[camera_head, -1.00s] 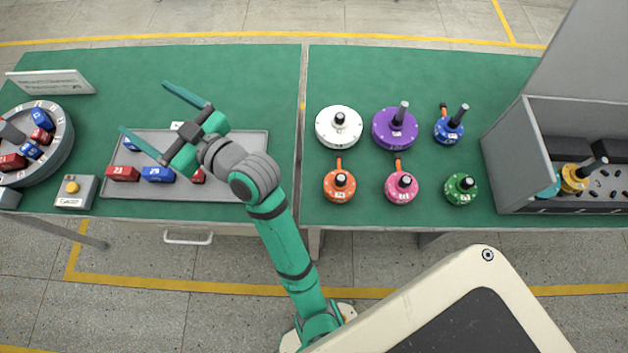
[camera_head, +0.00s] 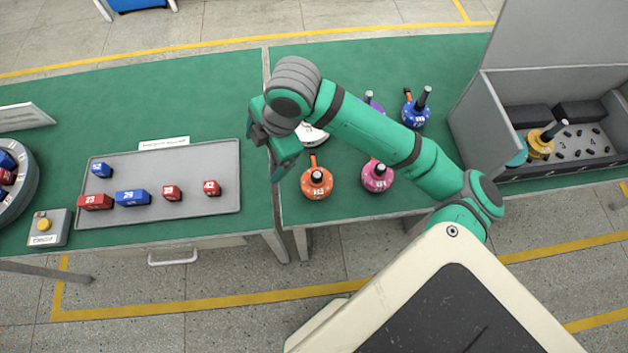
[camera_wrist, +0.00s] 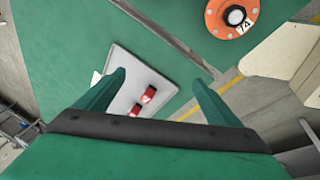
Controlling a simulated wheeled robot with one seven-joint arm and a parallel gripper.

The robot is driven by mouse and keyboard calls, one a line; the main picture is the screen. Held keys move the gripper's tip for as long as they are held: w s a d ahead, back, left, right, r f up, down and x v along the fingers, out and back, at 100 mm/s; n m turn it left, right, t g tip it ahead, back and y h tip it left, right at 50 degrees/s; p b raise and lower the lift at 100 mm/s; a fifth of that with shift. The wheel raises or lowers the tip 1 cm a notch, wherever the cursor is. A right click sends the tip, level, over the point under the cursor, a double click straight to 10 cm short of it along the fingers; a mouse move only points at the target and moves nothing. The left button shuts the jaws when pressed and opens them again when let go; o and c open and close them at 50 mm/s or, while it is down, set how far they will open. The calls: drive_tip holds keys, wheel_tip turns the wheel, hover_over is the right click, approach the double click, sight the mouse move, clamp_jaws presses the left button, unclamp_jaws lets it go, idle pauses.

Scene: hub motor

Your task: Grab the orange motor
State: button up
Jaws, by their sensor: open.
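The orange motor (camera_head: 316,182) is a round orange disc with a dark, light-topped shaft and an orange tab at its back. It stands upright near the front left of the right green table. In the wrist view the orange motor (camera_wrist: 232,16) shows at the top right, cut by the edge. My gripper (camera_head: 275,165) is left of the motor and apart from it, near the gap between the tables. In the wrist view my gripper (camera_wrist: 160,90) has its two fingers spread wide with nothing held between them.
The white motor (camera_head: 312,134), partly hidden by my arm, is behind the orange one. The pink motor (camera_head: 377,178) is to its right. Purple (camera_head: 374,104) and blue (camera_head: 416,112) motors stand further back. A grey tray (camera_head: 215,160) with bricks lies left; a grey bin (camera_head: 490,125) stands right.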

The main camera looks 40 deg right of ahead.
sight(317, 173)
drive_tip(key=s+d+g, duration=0.1)
drive_tip(key=s+d, duration=0.1)
drive_tip(key=s+d+g+h, duration=0.1)
drive_tip(key=s+d, duration=0.2)
drive_tip(key=s+d+f+g+h, duration=0.1)
drive_tip(key=s+d, duration=0.2)
drive_tip(key=shift+d, duration=0.2)
drive_tip(key=shift+s+d+f, duration=0.15)
drive_tip(key=shift+s+f, duration=0.1)
drive_tip(key=shift+f, duration=0.05)
wheel_tip(317, 173, down, 5)
drive_tip(key=shift+f, duration=0.2)
drive_tip(key=f, duration=0.5)
drive_tip(key=shift+s, duration=0.2)
drive_tip(key=c, duration=1.5)
drive_tip(key=shift+r, duration=0.1)
drive_tip(key=shift+c, duration=1.3)
drive_tip(key=shift+r, duration=0.1)
